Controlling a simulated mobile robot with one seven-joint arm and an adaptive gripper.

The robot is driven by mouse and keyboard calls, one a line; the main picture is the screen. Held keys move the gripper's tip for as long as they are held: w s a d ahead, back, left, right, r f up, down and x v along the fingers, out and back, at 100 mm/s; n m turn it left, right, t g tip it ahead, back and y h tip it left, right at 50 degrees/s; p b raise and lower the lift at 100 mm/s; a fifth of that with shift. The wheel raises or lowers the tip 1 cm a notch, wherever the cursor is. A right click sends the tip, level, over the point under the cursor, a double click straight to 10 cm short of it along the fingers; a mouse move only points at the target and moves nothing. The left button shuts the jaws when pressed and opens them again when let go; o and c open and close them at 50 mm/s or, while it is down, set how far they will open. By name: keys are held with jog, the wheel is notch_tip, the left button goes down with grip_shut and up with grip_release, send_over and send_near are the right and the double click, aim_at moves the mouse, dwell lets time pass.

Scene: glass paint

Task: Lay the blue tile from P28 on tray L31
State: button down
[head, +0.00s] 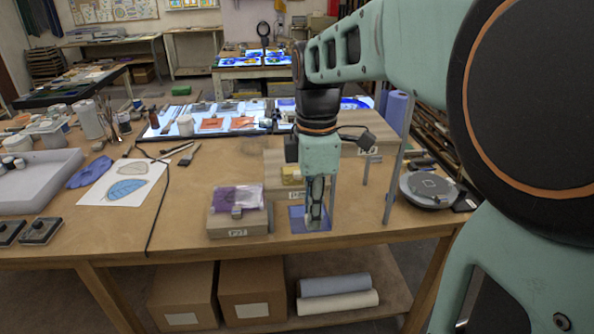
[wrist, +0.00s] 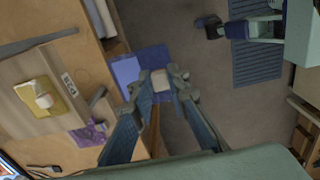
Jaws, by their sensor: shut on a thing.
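The blue tile (head: 296,219) hangs from my gripper (head: 318,222) near the table's front edge, in front of the wooden stands. In the wrist view the blue tile (wrist: 127,70) lies beyond the fingertips of my gripper (wrist: 160,84). They are shut on a small pale block (wrist: 160,79) that appears to be the tile's knob. The fingers hide part of the tile in the head view.
A wooden stand (head: 240,225) carries a purple tile (head: 236,198). A yellow tile (head: 292,176) with a pale knob sits on another stand, just behind my gripper. A thin metal post (head: 396,172) rises at right. Lit panels (head: 160,124) lie at the table's back.

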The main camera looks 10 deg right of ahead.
jog(key=shift+s+r, duration=0.1)
jog(key=shift+s, duration=0.3)
jog(key=shift+r+p, duration=1.35)
jog(key=shift+r, duration=0.05)
